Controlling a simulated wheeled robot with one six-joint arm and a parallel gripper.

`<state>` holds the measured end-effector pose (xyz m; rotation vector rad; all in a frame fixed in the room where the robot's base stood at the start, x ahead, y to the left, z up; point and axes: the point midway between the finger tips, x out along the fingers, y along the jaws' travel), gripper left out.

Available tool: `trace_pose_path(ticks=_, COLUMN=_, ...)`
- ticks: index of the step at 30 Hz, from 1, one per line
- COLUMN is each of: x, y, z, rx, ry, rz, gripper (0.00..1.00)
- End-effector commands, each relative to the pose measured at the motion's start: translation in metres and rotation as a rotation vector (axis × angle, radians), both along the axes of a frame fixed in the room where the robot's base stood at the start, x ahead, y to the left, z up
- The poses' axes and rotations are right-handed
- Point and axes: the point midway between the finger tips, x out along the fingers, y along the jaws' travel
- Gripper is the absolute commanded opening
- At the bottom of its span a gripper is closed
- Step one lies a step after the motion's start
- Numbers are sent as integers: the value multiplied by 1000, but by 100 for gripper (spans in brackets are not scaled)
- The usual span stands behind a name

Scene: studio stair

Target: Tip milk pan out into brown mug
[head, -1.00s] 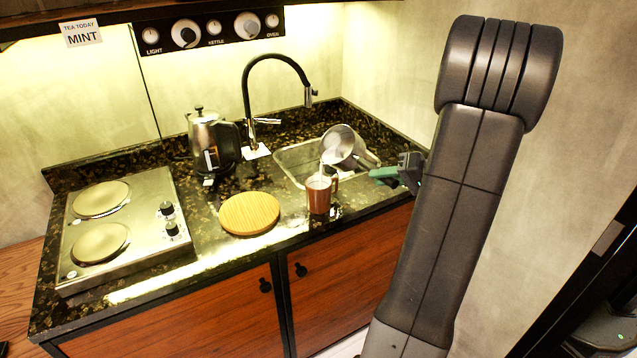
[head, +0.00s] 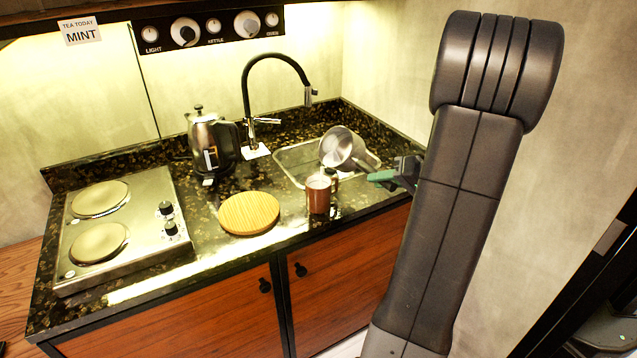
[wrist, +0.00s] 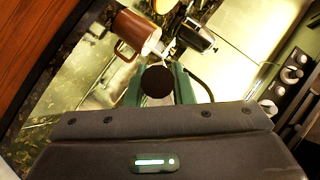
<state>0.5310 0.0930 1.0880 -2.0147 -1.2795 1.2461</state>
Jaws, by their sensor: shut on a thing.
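The milk pan (head: 345,148) is a small metal pan, held tipped with its mouth to the left, above and slightly right of the brown mug (head: 319,197). The mug stands upright on the counter in front of the sink, with white liquid showing at its top. It also shows in the wrist view (wrist: 133,28), with its handle and white contents. My gripper (head: 383,176) is shut on the pan's handle. In the wrist view its green fingers (wrist: 158,84) sit either side of the round black handle end, which hides most of the pan. I see no clear stream between pan and mug.
The sink (head: 295,165) with a black tap (head: 250,95) lies behind the mug. A round wooden board (head: 249,213) lies left of the mug. A kettle (head: 203,140) stands farther back, and a two-plate hob (head: 125,235) is at the left.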

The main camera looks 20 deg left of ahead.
Motion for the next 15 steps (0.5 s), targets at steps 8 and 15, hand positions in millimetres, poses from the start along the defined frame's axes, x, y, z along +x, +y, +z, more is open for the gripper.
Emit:
trace_pose_path(ticks=8, x=-1, y=1, z=-2, rx=-19, ry=-30, rz=0, gripper=0)
trace_pose_path(ticks=15, x=-2, y=2, z=-4, rx=-36, ry=-54, rz=-1, gripper=0)
